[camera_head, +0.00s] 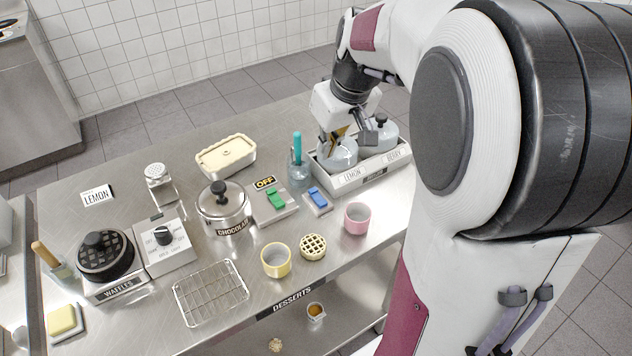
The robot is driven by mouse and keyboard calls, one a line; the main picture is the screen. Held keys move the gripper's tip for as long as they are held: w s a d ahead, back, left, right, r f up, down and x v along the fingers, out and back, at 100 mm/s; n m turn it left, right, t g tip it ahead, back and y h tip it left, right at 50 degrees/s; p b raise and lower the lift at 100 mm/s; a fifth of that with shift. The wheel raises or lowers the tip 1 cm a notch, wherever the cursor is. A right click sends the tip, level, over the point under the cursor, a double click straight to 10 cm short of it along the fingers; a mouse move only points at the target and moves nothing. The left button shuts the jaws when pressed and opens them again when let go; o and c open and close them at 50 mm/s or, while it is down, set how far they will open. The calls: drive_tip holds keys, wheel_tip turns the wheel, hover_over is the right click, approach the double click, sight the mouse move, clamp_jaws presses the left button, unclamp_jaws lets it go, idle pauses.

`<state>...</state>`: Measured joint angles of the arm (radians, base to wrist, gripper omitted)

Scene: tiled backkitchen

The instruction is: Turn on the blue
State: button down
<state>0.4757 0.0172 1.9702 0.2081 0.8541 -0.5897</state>
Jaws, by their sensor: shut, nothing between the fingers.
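The blue switch (318,198) sits on a small pale base near the table's right front, just right of a larger base with a green switch (276,198). A black sign (265,182) reading OFF stands behind the green switch. I cannot tell which way the blue rocker is tipped. My gripper (346,138) points down above and behind the blue switch, over the left lidded jar in the labelled tray. It is apart from the blue switch. It is shut with nothing held; its fingertips are small and partly hidden.
The tray (371,181) labelled LEMON and BERRY holds glass jars. A container with a teal-handled tool (298,148) stands left of it. A pink cup (357,218), yellow cup (276,260), waffle (313,246), chocolate pot (223,208) and wire rack (211,293) stand around the switches.

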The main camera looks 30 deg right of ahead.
drive_tip(key=shift+f, duration=0.1)
hover_over(314, 191)
drive_tip(key=s, duration=0.1)
wheel_tip(314, 191, down, 12)
drive_tip(key=shift+r, duration=0.25)
drive_tip(key=shift+x, duration=0.85)
drive_tip(key=shift+s+d, duration=0.1)
drive_tip(key=shift+s, duration=0.05)
drive_tip(key=shift+f, duration=0.1)
drive_tip(key=shift+w+f+g, duration=0.4)
drive_tip(key=shift+g, duration=0.3)
drive_tip(key=shift+s, duration=0.3)
drive_tip(key=shift+s+r, duration=0.1)
drive_tip(key=shift+s, duration=0.3)
